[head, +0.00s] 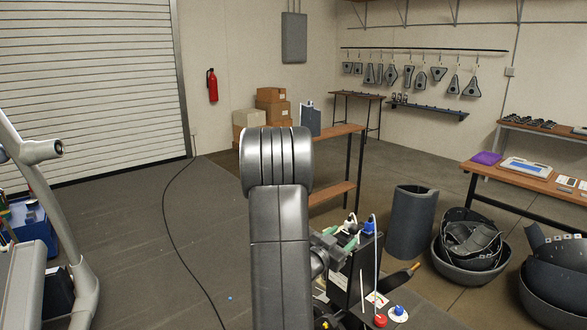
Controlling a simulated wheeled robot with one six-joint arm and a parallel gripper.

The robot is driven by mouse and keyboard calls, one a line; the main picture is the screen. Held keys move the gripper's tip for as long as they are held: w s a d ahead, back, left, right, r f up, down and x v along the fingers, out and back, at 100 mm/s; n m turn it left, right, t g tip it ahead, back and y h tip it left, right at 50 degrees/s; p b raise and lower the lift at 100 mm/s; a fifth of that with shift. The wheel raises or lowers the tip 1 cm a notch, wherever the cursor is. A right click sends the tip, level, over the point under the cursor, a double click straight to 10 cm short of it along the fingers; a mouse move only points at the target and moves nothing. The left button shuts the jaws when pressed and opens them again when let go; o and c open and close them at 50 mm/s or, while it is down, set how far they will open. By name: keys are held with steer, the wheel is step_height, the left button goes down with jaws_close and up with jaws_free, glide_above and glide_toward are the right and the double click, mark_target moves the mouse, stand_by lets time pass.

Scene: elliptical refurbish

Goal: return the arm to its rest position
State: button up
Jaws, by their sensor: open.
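My arm (280,252) rises through the middle of the head view as a thick dark grey link, with a rounded, ribbed joint at its top. Part of a smaller grey joint shows at its right side, low down. My gripper cannot be made out; the arm link hides what lies behind it. No object is seen held.
A black box (352,272) with cables, coloured plugs and knobs is close to the arm's right. A wooden bench (338,133) stands behind, with a grey cylinder (411,212) and dark bowl-shaped parts (466,268) at right. Open floor lies left, crossed by a black cable (170,232).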

mark_target(352, 235)
steer(key=p+x, duration=0.1)
steer(key=x, duration=0.5)
steer(key=shift+w+d, duration=0.3)
steer(key=shift+w+d+f, duration=0.15)
steer(key=shift+w+f, duration=0.05)
steer(key=shift+f, duration=1.1)
steer(key=shift+r, duration=0.1)
